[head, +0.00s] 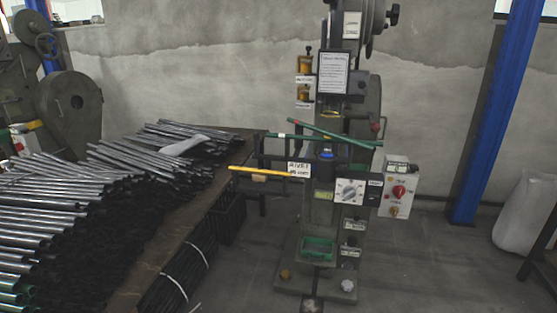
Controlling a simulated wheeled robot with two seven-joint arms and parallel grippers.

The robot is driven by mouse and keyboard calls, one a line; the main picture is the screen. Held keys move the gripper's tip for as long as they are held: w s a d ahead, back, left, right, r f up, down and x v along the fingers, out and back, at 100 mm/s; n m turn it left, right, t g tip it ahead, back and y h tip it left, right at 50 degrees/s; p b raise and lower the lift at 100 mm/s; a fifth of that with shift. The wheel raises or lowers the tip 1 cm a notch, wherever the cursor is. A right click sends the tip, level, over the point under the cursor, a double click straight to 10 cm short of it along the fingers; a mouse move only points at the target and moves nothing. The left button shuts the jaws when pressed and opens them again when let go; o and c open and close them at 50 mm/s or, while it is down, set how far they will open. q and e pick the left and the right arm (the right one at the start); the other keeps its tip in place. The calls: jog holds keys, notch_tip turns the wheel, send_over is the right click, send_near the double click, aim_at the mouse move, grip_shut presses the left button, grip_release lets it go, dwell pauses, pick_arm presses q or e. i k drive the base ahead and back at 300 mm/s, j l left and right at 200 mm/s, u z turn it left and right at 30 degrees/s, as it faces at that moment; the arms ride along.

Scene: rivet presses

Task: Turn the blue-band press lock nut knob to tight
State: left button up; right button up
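A tall grey-green rivet press (325,225) stands upright in the middle of the head view. A small blue band (327,154) shows on its column, just under the crossed green bars. A white panel with a round dial knob (349,191) is on its front, right of the column. I cannot make out which part is the lock nut knob, nor its setting. Neither of my grippers is in view.
A table (208,207) piled with metal tubes (60,200) fills the left. A yellow bar (262,171) sticks out left of the press. A control box with a red knob (399,192) is on its right. A second press (68,105) stands far left.

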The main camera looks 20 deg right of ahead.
aim_at(374, 196)
jog(key=z, duration=1.25)
